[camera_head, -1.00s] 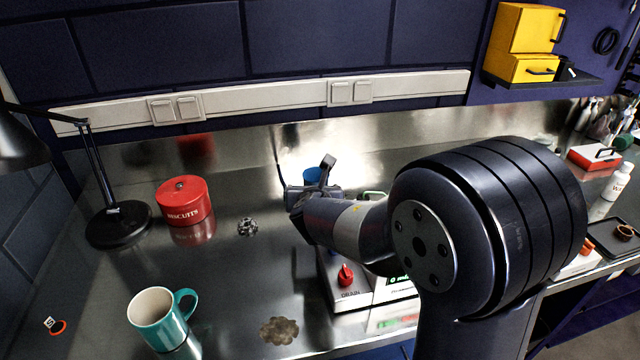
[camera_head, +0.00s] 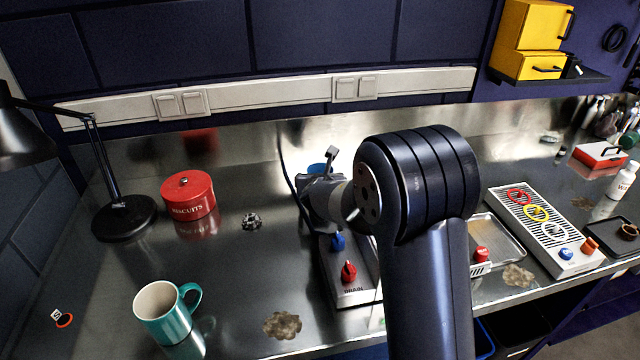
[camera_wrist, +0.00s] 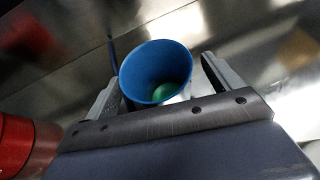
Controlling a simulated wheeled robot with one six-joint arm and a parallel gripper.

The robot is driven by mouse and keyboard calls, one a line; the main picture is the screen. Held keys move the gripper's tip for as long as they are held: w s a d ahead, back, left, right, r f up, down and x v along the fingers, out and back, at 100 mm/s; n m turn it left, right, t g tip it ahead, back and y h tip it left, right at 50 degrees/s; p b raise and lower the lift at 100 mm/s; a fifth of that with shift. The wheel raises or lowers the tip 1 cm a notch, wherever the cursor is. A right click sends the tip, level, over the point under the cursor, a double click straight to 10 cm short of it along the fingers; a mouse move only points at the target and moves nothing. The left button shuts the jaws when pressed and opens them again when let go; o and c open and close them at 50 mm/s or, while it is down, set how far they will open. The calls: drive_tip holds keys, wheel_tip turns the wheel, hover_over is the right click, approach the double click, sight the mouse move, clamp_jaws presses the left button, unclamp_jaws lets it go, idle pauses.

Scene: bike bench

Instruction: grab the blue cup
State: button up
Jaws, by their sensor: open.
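The blue cup (camera_wrist: 150,58) shows in the wrist view, its mouth facing the camera. Something green (camera_wrist: 164,91) is visible inside it. My gripper (camera_wrist: 157,82) is open, with one finger on each side of the cup. I cannot tell whether either finger touches it. In the head view only a small piece of the blue cup (camera_head: 317,168) shows behind my gripper (camera_head: 325,168) near the back of the bench; my arm hides the rest.
A red biscuit tin (camera_head: 188,196) stands left of my gripper. A teal mug (camera_head: 165,314) is at the front left, beside a black lamp (camera_head: 123,217) further back. A panel with a red knob (camera_head: 349,271) sits under my arm. The back wall is close behind the cup.

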drive_tip(key=shift+w+f, duration=0.2)
drive_tip(key=shift+w, duration=0.2)
drive_tip(key=shift+c, duration=0.4)
drive_tip(key=c, duration=0.9)
drive_tip(key=shift+c, duration=0.6)
drive_tip(key=shift+r, duration=0.15)
